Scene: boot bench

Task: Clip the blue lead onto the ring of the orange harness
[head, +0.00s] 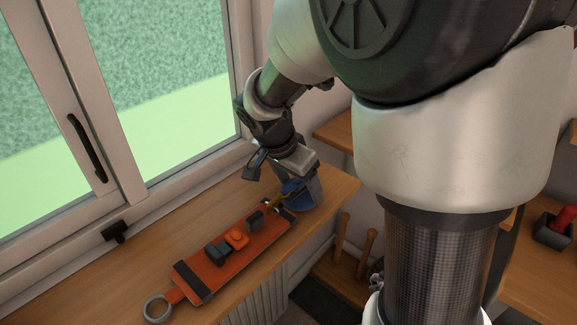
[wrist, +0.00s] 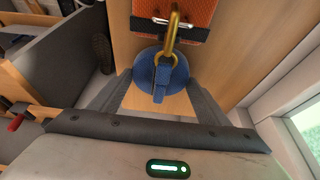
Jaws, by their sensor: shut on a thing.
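The orange harness (head: 225,262) lies flat along the wooden window bench, with dark bands and a grey ring (head: 157,308) at its near-left end. Its other end (wrist: 178,10) shows at the top of the wrist view, with a small silver bar (wrist: 174,21) across a dark band. My gripper (head: 302,188) is at that end, shut on the blue lead (wrist: 158,72), whose blue round part sits between the fingers. The lead's brass clip (wrist: 172,42) points toward the harness and overlaps the silver bar. I cannot tell whether it is hooked around it.
A black window latch (head: 117,231) stands on the bench by the frame. The window (head: 165,70) borders the bench behind. Wooden pegs (head: 355,242) and a shelf (head: 335,128) are to the right, past the bench edge. The bench's near-left surface is clear.

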